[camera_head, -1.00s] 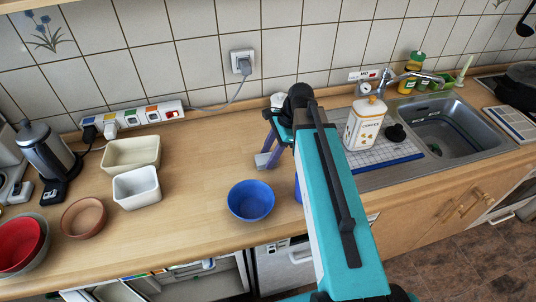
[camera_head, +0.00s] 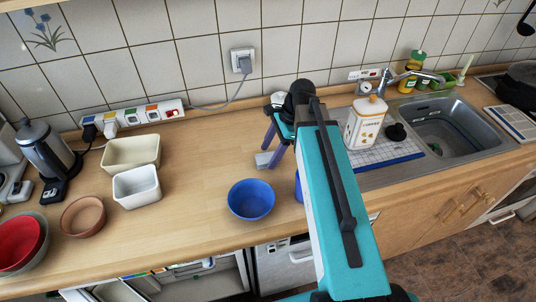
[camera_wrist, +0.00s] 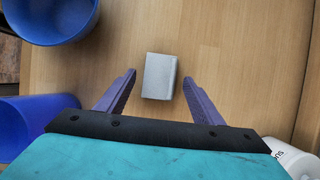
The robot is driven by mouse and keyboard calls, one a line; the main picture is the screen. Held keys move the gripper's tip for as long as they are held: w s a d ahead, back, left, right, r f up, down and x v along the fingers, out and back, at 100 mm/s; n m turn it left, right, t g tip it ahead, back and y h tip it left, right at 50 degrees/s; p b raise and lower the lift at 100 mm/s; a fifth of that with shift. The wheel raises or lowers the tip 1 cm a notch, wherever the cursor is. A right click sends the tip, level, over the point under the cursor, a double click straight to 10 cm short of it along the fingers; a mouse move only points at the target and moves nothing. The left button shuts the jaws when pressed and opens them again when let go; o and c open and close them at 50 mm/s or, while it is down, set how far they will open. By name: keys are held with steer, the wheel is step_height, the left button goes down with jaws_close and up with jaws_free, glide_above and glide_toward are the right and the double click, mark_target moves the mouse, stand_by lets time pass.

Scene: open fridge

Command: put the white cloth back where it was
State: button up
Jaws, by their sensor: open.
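A small pale grey-white block (camera_head: 263,160) lies on the wooden counter, and it also shows in the wrist view (camera_wrist: 159,77). It looks stiff and box-like; I cannot tell whether it is the white cloth, and no draped cloth shows. My gripper (camera_wrist: 159,76) is open, with its purple fingers on either side of the block in the wrist view and a gap at each side. In the head view my gripper (camera_head: 268,148) is just above and beside the block. My arm hides part of the counter to the right.
A blue bowl (camera_head: 250,200) stands close in front, and another blue item (camera_wrist: 30,125) is left of my gripper. White containers (camera_head: 137,187) and a brown bowl (camera_head: 83,217) stand left. A coffee canister (camera_head: 366,124) stands by the sink (camera_head: 445,130). Counter left of the block is clear.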

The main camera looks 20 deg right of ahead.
steer(key=b+v, duration=0.2)
steer(key=v, duration=0.9)
steer(key=shift+b, duration=0.4)
steer(key=shift+r, duration=0.15)
stand_by(0.4)
